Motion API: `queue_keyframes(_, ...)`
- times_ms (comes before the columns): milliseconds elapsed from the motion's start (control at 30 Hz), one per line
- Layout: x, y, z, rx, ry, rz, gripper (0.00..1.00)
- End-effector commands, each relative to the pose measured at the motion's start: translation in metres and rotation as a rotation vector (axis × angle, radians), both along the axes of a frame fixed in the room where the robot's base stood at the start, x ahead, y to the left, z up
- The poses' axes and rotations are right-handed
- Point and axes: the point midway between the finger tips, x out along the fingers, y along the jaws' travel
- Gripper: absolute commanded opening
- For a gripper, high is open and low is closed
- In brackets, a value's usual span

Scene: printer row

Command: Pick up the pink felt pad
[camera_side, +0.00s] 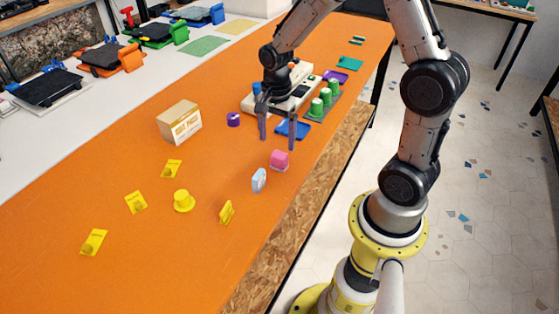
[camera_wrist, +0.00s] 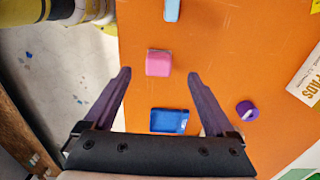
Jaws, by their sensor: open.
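The pink felt pad (camera_side: 279,160) is a small rounded block lying on the orange table, near its right edge. It also shows in the wrist view (camera_wrist: 159,63), ahead of the fingertips and a little left of the middle between them. My gripper (camera_side: 278,137) is open and empty, with its two dark fingers spread apart. In the wrist view my gripper (camera_wrist: 160,73) has nothing between its fingertips. In the side view it hangs above the table, over the area just behind the pad.
A blue tray (camera_side: 293,129) lies beneath my gripper. A pale blue block (camera_side: 259,180) stands near the pad. A purple roll (camera_side: 234,119), a box (camera_side: 179,122) and several yellow pieces (camera_side: 184,201) are further left. Green-topped items (camera_side: 317,106) stand behind. The table's edge (camera_side: 330,168) is close by on the right.

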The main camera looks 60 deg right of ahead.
Motion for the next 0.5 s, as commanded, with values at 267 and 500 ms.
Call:
queue_keyframes(267, 0.0, -0.001, -0.027, 0.0, 0.0, 0.0, 0.9)
queue_keyframes(500, -0.003, -0.01, -0.055, 0.001, 0.005, -0.002, 0.9)
